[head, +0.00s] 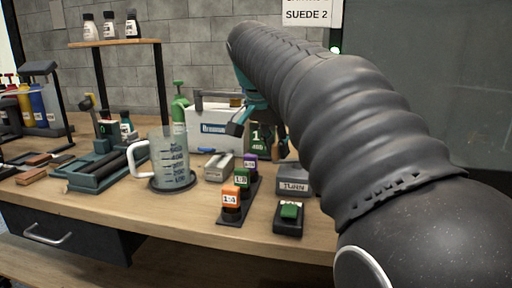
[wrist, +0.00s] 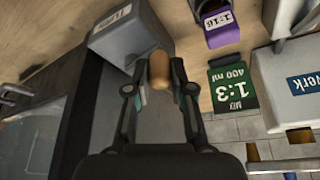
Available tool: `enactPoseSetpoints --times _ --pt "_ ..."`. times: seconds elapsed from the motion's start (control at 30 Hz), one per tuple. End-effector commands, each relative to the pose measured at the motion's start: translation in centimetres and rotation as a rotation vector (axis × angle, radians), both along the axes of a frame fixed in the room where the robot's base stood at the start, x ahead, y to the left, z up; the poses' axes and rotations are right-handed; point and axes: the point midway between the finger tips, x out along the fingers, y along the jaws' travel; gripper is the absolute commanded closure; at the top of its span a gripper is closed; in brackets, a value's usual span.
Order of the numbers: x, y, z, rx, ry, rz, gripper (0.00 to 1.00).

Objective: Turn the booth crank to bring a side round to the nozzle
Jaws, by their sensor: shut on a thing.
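The crank's tan wooden knob (wrist: 159,66) stands beside the grey box (wrist: 125,35) marked TURN in the wrist view. My gripper (wrist: 160,88) is shut on this knob, with one dark finger on each side of it. In the head view the TURN box (head: 294,181) sits on the bench to the right of the bottles, and the knob (head: 275,151) shows just behind it. My arm covers part of this area. The crank's arm, the nozzle and any sneaker cannot be made out.
A green 1:3 card (wrist: 232,88) and a white case (wrist: 290,85) are close to my gripper. Capped bottles (head: 231,198), a green button (head: 290,211) and a measuring jug (head: 172,160) stand on the bench. A dark panel (head: 430,80) rises at the right.

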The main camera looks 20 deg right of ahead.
Motion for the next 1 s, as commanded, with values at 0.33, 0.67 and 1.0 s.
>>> enactPoseSetpoints --times 0.33,0.67,1.0 --pt "1.2 -0.4 -0.1 0.002 0.001 -0.234 1.0" --pt "1.5 -0.7 -0.1 0.001 0.002 -0.326 1.0" --pt "1.5 -0.7 -0.1 0.002 0.001 -0.337 1.0"
